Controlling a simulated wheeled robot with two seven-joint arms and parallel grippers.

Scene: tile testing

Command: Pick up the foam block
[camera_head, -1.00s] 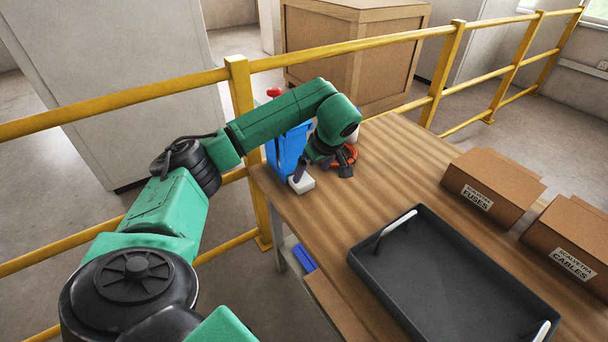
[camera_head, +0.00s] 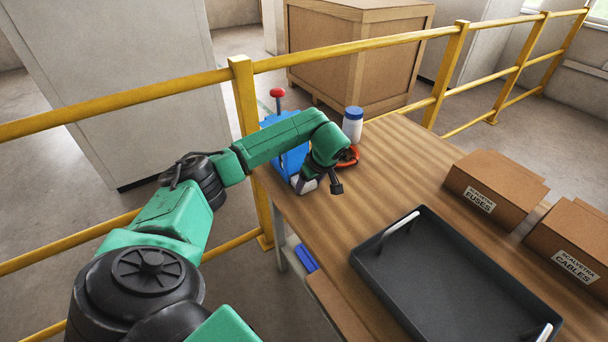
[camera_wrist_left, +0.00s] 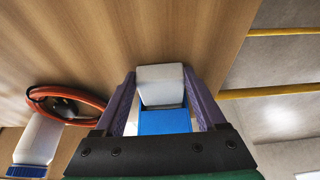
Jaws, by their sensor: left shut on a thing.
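The foam block looks like the small pale block (camera_wrist_left: 160,84) between the two fingertips of my left gripper (camera_wrist_left: 160,88) in the wrist view. The fingers are shut on it, one on each side. In the head view the pale block (camera_head: 304,186) is partly hidden by my left gripper (camera_head: 311,181), low at the table's left edge. Whether the block touches the table I cannot tell. My right gripper is not in view.
A blue device (camera_head: 286,158) with a red knob (camera_head: 277,93) stands just beyond the block. A white bottle (camera_head: 352,128) and orange ring (camera_head: 349,156) are close by. A dark tray (camera_head: 455,285) and cartons (camera_head: 492,188) lie right. A yellow railing (camera_head: 243,95) borders the table.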

